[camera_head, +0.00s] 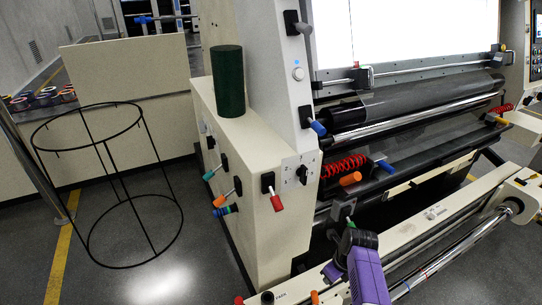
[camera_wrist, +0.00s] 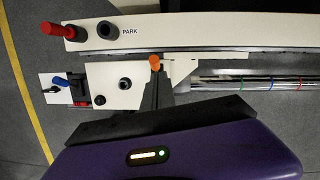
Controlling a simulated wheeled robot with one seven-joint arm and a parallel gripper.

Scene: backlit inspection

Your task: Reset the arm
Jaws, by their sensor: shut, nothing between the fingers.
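My gripper (camera_wrist: 156,80) shows in the wrist view as dark, narrow fingers shut together, with nothing held between them. An orange-tipped knob (camera_wrist: 154,63) appears right at the fingertips; I cannot tell whether they touch it. My purple wrist housing fills the bottom of that view, with a lit yellow strip and a green light. In the head view my purple arm reaches in at the bottom, right of centre, in front of the machine's lower beam (camera_head: 440,213). The fingertips are not clear there.
The beam end carries a label reading PARK, a black knob (camera_wrist: 107,28) and a red handle (camera_wrist: 72,32). A dark green cylinder (camera_head: 228,80) stands on the cream cabinet (camera_head: 262,225), which has several coloured levers. A black wire frame (camera_head: 120,190) stands on open floor at left.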

